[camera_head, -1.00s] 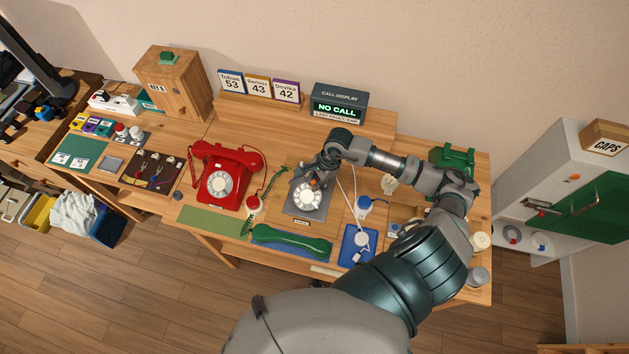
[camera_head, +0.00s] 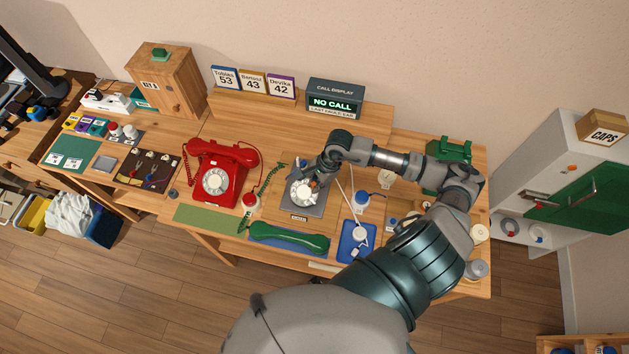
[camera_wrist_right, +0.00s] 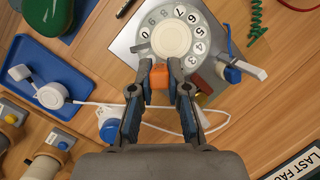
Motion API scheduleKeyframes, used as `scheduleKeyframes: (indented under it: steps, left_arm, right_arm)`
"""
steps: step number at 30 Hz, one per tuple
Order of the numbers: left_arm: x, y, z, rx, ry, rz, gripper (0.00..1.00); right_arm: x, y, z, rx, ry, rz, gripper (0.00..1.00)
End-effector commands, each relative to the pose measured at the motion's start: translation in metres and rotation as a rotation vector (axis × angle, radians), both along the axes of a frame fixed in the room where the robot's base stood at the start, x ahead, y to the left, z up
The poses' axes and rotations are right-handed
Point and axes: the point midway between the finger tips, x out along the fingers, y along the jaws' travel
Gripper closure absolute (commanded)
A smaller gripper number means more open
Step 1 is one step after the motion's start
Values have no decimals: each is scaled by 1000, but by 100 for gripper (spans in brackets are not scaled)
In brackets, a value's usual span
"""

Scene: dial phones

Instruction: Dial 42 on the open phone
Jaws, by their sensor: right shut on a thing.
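The open phone is a grey metal plate (camera_head: 291,208) with a bare white rotary dial (camera_head: 300,192) on it. Its green handset (camera_head: 290,238) lies in front on a blue mat. My right gripper (camera_head: 315,185) is at the right edge of the dial. In the right wrist view, the gripper (camera_wrist_right: 160,70) is shut on a small orange block (camera_wrist_right: 160,84), its tips by the dial's rim. Digits from 0 round to 3 show on the dial (camera_wrist_right: 172,38); the fingers hide part of its near side. The call display (camera_head: 334,98) reads NO CALL. A card (camera_head: 281,87) reads Devika 42. My left gripper is out of view.
A red phone (camera_head: 221,172) stands left of the open phone. A blue tray (camera_head: 347,253) with a white-corded part and a blue-and-white piece (camera_head: 361,199) are to the right. A green case (camera_head: 450,150) stands behind my arm. A green mat (camera_head: 208,218) at front left is bare.

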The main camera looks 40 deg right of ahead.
Motion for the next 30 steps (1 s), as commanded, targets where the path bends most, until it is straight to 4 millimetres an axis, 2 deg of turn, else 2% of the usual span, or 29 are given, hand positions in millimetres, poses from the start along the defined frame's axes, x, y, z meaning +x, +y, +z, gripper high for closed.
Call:
scheduleKeyframes:
  steps: [30]
  left_arm:
    - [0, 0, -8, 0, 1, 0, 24]
  right_arm:
    - [-11, 8, -6, -1, 1, -1, 100]
